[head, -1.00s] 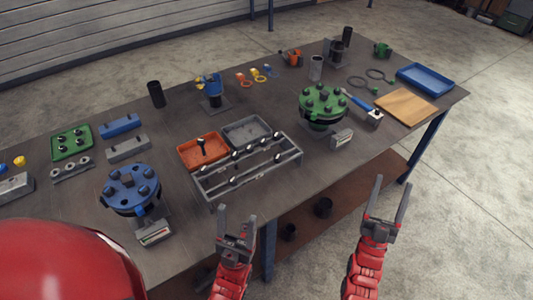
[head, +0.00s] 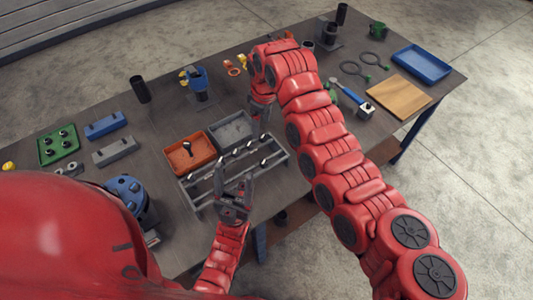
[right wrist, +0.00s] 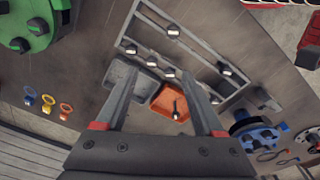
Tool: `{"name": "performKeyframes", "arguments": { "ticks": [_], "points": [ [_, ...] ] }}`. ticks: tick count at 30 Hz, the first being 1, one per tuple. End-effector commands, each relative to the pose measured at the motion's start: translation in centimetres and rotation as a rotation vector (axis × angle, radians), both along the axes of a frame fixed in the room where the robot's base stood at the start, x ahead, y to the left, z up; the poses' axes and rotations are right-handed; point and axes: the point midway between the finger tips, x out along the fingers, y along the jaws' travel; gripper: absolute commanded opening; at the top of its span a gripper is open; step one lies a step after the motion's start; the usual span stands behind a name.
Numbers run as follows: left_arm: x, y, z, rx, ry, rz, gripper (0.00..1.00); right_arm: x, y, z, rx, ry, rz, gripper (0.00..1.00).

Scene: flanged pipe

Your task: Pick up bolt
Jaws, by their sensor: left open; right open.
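The rack also shows in the right wrist view (right wrist: 133,22). A single bolt (head: 188,149) stands in the orange tray (head: 174,157); in the right wrist view this bolt (right wrist: 176,112) shows between and beyond my fingers. My right gripper (head: 261,112) is over the table by the grey tray, partly hidden by its arm. In the right wrist view my right gripper (right wrist: 162,88) is open and empty. My left gripper (head: 235,184) is open, fingers up, before the rack.
A grey tray (head: 231,132) adjoins the orange tray. A blue flange (head: 128,190) stands at left, partly hidden by my red body. The green flange (right wrist: 28,25) shows in the right wrist view; my right arm mostly covers it in the head view. A blue tray (head: 421,64) is far right.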

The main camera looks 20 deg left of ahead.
Motion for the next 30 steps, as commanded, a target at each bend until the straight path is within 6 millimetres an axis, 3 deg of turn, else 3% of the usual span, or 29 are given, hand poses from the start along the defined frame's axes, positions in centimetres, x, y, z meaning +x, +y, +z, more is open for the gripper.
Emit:
{"name": "performKeyframes", "arguments": {
  "ticks": [3,8,21,30],
  "points": [
    [0.0,0.0,0.4,0.000,0.000,0.000,0.64,-1.8,-1.1,1.5,-0.081,0.046,0.045,0.70],
    [0.0,0.0,0.3,0.000,0.000,0.000,0.64,-2.4,-1.4,0.6,-0.106,0.065,0.058,0.70],
    [0.0,0.0,-0.1,0.000,0.000,0.000,0.64,-2.4,-1.4,-9.2,-0.104,0.064,0.056,0.70],
    [0.0,0.0,-0.8,0.000,0.000,0.000,0.64,-2.5,-1.3,-12.1,-0.103,0.064,0.056,0.70]
  ]
}}
